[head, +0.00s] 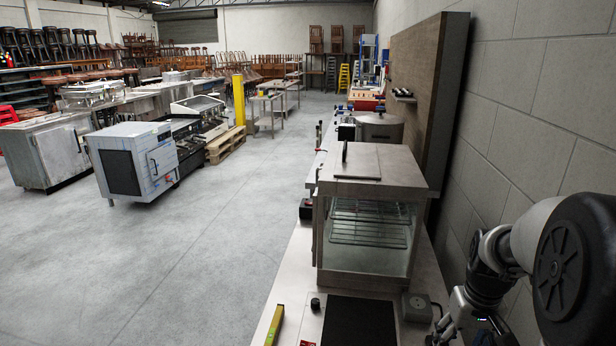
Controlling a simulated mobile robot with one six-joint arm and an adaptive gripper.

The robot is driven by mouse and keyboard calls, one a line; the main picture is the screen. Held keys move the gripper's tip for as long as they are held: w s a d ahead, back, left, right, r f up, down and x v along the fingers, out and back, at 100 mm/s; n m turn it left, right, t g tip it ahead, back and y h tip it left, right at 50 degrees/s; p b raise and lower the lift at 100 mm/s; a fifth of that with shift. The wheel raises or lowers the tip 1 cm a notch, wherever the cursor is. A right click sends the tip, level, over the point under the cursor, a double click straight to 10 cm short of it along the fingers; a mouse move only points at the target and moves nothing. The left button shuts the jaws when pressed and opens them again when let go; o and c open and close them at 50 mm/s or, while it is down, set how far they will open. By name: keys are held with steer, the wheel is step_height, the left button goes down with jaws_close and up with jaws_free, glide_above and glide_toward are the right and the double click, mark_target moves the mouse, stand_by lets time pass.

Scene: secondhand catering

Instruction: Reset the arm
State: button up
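My arm shows at the lower right in the head view, close to the grey block wall. Its wrist is bent downward beside the right edge of the counter (284,283). My gripper (443,338) is only partly in the frame at the bottom edge, low beside the small grey box at the counter's right side. Its fingertips are cut off or too small to read, so I cannot tell whether it is open or shut, or whether it holds anything.
A glass-fronted warming cabinet (372,215) stands on the counter. In front lie a black plate (358,322), a yellow level (274,326) and a small grey box (416,307). A large pot (379,130) stands behind. The block wall (530,120) is close on the right. Open floor (200,260) lies left.

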steer(key=s+a+r+n+t, duration=0.1)
steer(key=s+a+r, duration=0.2)
steer(key=a+r, duration=0.25)
steer(key=s+a+r+t, duration=0.1)
steer(key=s+a+r, duration=0.35)
steer(key=a, duration=0.25)
steer(key=s+a+r+n+t, duration=0.1)
steer(key=s+a+r+t, duration=0.1)
steer(key=s+a, duration=0.6)
steer(key=shift+s+a, duration=0.25)
steer(key=shift+s, duration=1.15)
steer(key=shift+r, duration=0.1)
